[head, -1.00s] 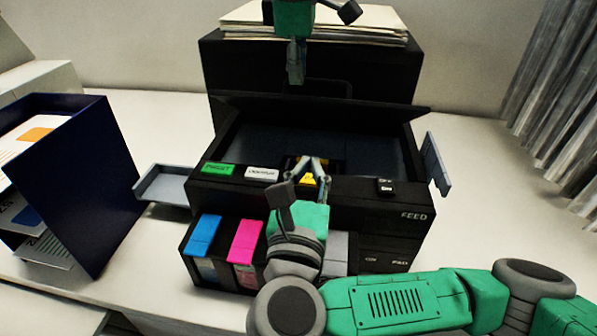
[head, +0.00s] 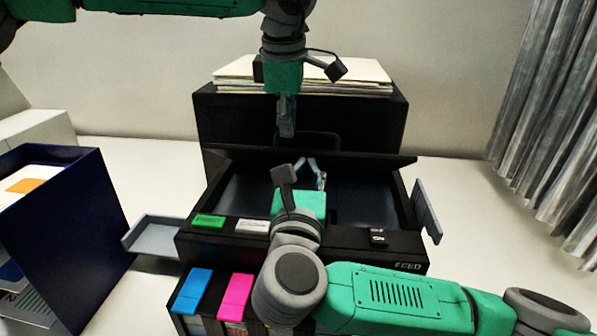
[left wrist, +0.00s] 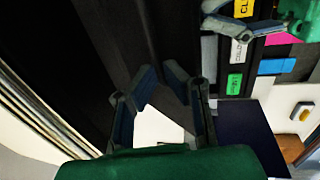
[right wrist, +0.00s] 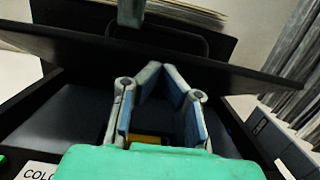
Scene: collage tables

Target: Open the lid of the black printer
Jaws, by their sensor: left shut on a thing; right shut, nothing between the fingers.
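The black printer (head: 390,250) stands on the white table. Its lid (head: 370,161) is raised and tilted at the back of the opening, showing the dark inside. A black loop handle (head: 325,134) rises behind the lid's upper edge. My left gripper (head: 287,134) points down at the left end of this handle and appears shut on it; the exact contact is hard to see. My right gripper (head: 313,163) is shut and empty, over the opening in front of the lid's inner face. In the right wrist view its fingertips (right wrist: 160,68) overlap the lid in the picture.
Papers (head: 330,75) lie on a black unit (head: 230,120) behind the printer. Blue (head: 193,290) and magenta (head: 236,297) cartridges sit at the front. A navy folder box (head: 80,230) and grey side tray (head: 155,237) are at left, a grey flap (head: 427,210) and curtain (head: 550,130) at right.

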